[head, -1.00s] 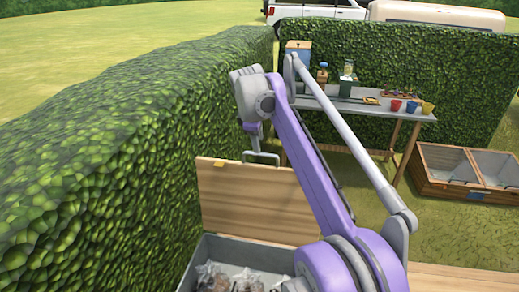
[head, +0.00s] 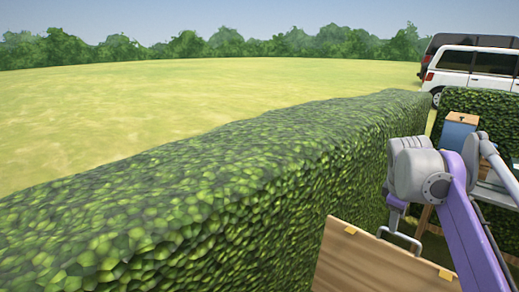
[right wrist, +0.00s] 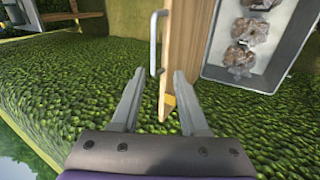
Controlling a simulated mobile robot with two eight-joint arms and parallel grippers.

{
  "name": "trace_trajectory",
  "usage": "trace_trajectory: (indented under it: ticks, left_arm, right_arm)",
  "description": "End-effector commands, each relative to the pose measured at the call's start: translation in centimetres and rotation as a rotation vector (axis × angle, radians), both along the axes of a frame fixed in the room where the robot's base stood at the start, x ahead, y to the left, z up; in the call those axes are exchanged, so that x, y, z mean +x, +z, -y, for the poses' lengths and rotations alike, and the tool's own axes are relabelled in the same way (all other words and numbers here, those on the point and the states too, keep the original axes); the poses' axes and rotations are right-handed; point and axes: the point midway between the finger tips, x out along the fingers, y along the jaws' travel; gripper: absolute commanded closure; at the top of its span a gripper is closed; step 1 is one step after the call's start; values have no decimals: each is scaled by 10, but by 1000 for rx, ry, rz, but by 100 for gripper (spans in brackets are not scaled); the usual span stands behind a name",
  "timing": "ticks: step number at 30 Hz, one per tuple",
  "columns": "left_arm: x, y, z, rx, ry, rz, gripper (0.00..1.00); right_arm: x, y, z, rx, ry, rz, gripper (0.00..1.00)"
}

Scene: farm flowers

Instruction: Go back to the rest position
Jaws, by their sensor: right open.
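My right gripper (head: 397,204) is at the right of the head view, above a raised wooden lid (head: 365,265) with a metal handle (head: 402,241). In the right wrist view its two fingers (right wrist: 157,100) are spread wide with nothing held between them. The wooden lid (right wrist: 186,55) stands upright just beyond the fingertips, with the handle (right wrist: 154,42) on its left face. I cannot tell whether a finger touches the lid. My left gripper is not in view.
A tall green hedge (head: 200,215) runs along the left. A grey bin (right wrist: 283,68) with several bagged brown items lies beside the lid. A blue box (head: 457,134) stands at the right. A white vehicle (head: 470,70) is parked beyond the far hedge. Open grass lies behind.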

Motion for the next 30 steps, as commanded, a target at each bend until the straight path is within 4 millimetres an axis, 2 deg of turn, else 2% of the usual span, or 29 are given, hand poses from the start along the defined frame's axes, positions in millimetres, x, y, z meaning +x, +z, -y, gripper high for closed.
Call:
trace_trajectory:
  ticks: [5, 8, 12, 15, 18, 21, 24, 30]
  left_arm:
    - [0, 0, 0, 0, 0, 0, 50]
    - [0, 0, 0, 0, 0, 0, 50]
    - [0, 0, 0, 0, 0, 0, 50]
    - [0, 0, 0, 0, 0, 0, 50]
    - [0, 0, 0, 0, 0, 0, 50]
    - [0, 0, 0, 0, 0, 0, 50]
    - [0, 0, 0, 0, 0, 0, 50]
    - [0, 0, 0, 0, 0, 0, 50]
  right_arm:
    - [-36, -43, -68, 113, -110, 112, 56]
    - [-66, -79, -107, 198, -192, 178, 56]
    - [-115, -139, -155, 328, -307, 252, 56]
    - [-151, -181, -181, 417, -384, 290, 56]
    - [-179, -217, -199, 488, -446, 315, 56]
    - [-199, -241, -210, 536, -490, 327, 56]
    - [-208, -253, -215, 561, -513, 334, 56]
    - [-209, -255, -216, 568, -522, 336, 56]
